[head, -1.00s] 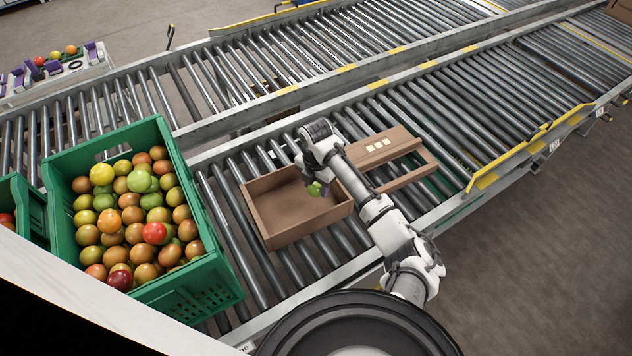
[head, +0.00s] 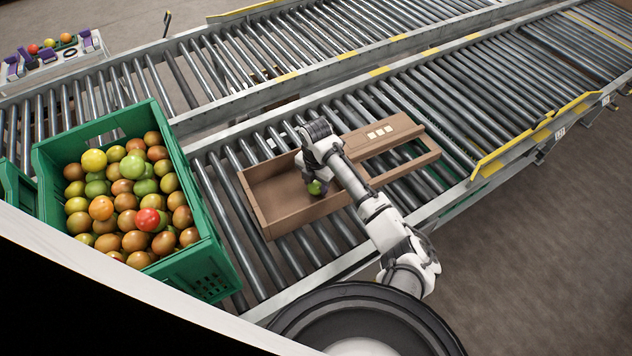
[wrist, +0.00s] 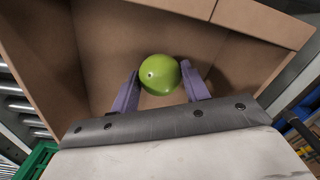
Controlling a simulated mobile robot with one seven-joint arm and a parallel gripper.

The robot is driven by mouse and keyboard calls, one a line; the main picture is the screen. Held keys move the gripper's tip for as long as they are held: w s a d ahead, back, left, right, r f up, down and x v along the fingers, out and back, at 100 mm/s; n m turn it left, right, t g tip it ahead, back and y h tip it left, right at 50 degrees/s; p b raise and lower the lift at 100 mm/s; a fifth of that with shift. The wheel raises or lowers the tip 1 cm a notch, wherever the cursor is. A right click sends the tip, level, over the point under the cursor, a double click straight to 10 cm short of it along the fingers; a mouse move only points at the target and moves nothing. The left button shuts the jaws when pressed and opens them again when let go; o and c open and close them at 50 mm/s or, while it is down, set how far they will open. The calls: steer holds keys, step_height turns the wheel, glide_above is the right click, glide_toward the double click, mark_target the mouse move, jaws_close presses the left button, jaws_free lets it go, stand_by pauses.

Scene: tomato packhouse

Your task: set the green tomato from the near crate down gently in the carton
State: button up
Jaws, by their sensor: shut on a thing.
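A green tomato (wrist: 160,74) sits between the two purple fingers of my gripper (wrist: 160,88) in the wrist view, and the gripper is shut on it. In the head view the green tomato (head: 316,187) shows under my gripper (head: 314,182), at the right side of the open brown carton (head: 290,222). The carton's walls and floor (wrist: 100,50) surround the tomato in the wrist view. I cannot tell whether the tomato touches the carton floor. The near crate (head: 190,262) is green and full of tomatoes, mostly orange-brown with some green, yellow and red.
The carton's lid part (head: 385,133) lies to its right with pale labels. Roller conveyors (head: 440,100) run around, with a yellow-edged guide (head: 520,145) at right. A tray of tomatoes and purple items (head: 50,58) is at far left. The carton's left half is bare.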

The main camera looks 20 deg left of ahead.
steer(key=shift+f+b, duration=0.4)
steer(key=shift+f, duration=0.2)
stand_by(0.4)
steer(key=o, duration=0.8)
steer(key=shift+c, duration=0.3)
steer(key=shift+c, duration=1.2)
steer(key=shift+r, duration=0.1)
step_height(320, 180, up, 7)
steer(key=p, duration=0.6)
